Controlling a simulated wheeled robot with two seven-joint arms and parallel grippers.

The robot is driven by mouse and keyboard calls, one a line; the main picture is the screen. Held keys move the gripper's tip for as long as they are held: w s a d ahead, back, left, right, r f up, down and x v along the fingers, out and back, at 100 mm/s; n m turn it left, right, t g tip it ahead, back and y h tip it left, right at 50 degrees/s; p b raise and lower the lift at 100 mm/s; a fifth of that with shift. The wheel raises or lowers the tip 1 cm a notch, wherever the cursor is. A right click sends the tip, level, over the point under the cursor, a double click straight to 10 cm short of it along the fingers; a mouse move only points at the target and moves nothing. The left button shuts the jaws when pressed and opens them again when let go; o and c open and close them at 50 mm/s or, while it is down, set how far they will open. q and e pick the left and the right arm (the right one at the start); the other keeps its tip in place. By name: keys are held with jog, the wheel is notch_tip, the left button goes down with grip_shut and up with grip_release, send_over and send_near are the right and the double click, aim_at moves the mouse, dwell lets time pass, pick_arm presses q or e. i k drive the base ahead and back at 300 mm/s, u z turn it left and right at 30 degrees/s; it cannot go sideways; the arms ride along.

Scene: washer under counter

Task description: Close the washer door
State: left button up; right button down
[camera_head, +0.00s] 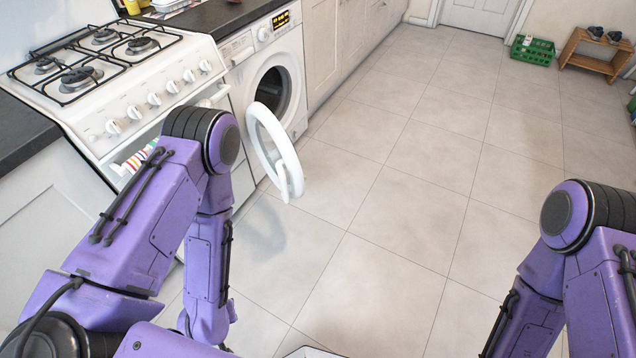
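The white washer (261,60) stands under the counter, to the right of the stove. Its round door (289,164) is open and swung out into the room, standing apart from the dark drum opening (271,91). The door shows as a white ring with a handle piece at its lower end. My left arm comes in from the left and bends down in front of the stove, left of the door and apart from it in the picture. My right arm is at the lower right, far from the washer. Neither gripper's fingertips show clearly; both are below or outside the frame.
The white gas stove (140,95) stands left of the washer, with a striped towel (138,158) on its front. Cabinets (330,40) continue to the right. The tiled floor (400,190) is clear. A green crate (533,50) and a wooden rack (597,56) are far back.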

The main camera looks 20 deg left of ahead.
aim_at(256, 113)
jog(key=u, duration=0.55)
jog(key=i, duration=0.45)
jog(key=u, duration=0.7)
jog(key=i, duration=0.8)
